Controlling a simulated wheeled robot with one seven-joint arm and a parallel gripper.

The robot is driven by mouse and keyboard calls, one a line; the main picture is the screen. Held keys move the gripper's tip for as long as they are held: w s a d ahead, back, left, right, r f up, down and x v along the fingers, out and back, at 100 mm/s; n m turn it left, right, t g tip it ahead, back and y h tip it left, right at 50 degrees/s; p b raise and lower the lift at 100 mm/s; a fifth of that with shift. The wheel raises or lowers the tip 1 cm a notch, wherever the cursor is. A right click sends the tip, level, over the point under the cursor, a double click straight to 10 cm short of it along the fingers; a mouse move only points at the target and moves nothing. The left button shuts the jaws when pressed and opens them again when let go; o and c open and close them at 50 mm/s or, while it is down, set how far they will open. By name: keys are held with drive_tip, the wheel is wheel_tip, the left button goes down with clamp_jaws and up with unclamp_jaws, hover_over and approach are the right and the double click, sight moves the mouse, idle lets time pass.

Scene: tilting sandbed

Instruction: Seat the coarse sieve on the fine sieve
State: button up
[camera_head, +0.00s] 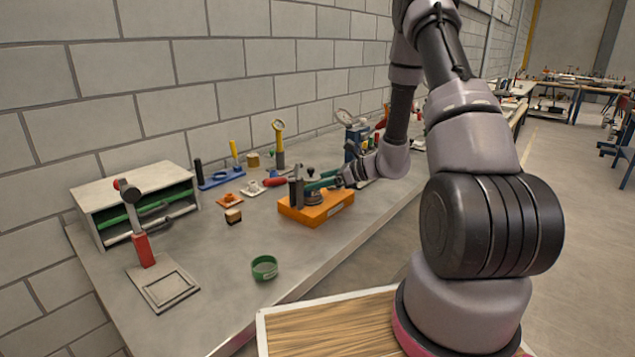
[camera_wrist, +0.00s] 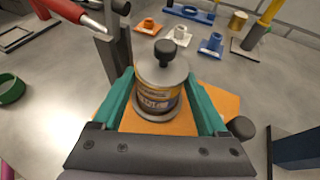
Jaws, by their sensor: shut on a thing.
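My gripper (camera_wrist: 160,84) has its teal fingers on both sides of a metal, labelled cylinder (camera_wrist: 157,98) with a grey lid and black knob, and is shut on it. The cylinder is upright over the orange block (camera_head: 325,211); whether it rests there or is slightly raised I cannot tell. In the head view my gripper (camera_head: 322,183) reaches in from the right and partly hides it. A green ring-shaped cup (camera_head: 264,267) sits apart near the bench's front edge and shows at the wrist view's left (camera_wrist: 10,89). I cannot tell which pieces are the coarse and fine sieves.
A dark post (camera_head: 296,190) stands close left of the cylinder, with a red-handled tool (camera_head: 274,181) near it. A shelf box (camera_head: 135,205) and a red-based stand (camera_head: 145,250) are at left. Small orange, blue and yellow items lie behind. The bench around the green cup is clear.

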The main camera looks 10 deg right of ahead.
drive_tip(key=o, duration=1.3)
drive_tip(key=v, duration=1)
drive_tip(key=shift+s+d+r, duration=0.1)
drive_tip(key=shift+s+d, duration=0.1)
drive_tip(key=shift+d, duration=0.15)
